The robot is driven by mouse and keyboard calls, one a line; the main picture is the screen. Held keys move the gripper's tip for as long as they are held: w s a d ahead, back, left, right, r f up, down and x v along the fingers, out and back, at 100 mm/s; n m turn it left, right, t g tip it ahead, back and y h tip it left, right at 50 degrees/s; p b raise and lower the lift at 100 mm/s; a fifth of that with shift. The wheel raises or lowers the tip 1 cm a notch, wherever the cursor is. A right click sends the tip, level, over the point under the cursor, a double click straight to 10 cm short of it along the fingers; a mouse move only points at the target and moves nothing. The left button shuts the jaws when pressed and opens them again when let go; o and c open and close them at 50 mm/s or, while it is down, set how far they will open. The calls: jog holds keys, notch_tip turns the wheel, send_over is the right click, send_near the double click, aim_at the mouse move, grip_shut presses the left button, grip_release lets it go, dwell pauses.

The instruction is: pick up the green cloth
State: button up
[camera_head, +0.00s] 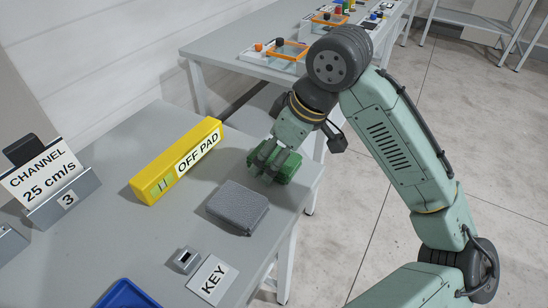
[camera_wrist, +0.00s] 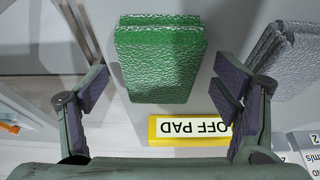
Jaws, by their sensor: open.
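The green cloth (camera_wrist: 160,62) is a folded, textured pad lying on the grey table near its edge. In the head view the green cloth (camera_head: 289,166) shows partly behind my gripper (camera_head: 268,168), which hides the rest of it. In the wrist view my gripper (camera_wrist: 162,92) is open, with one finger to the left of the cloth and one to the right. The cloth lies between and a little beyond the fingertips. I cannot tell whether a finger touches it.
A grey folded cloth (camera_head: 238,207) lies close by on the table (camera_head: 150,235). A yellow OFF PAD block (camera_head: 165,172) stands behind it. Another table (camera_head: 225,55) holds several small items.

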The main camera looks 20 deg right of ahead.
jog(key=shift+f, duration=0.1)
jog(key=shift+c, duration=0.3)
jog(key=c, duration=1)
notch_tip(320, 180, up, 10)
jog(key=shift+r+b, duration=0.1)
jog(key=shift+b, duration=0.25)
jog(key=o, duration=0.4)
jog(key=c, duration=0.5)
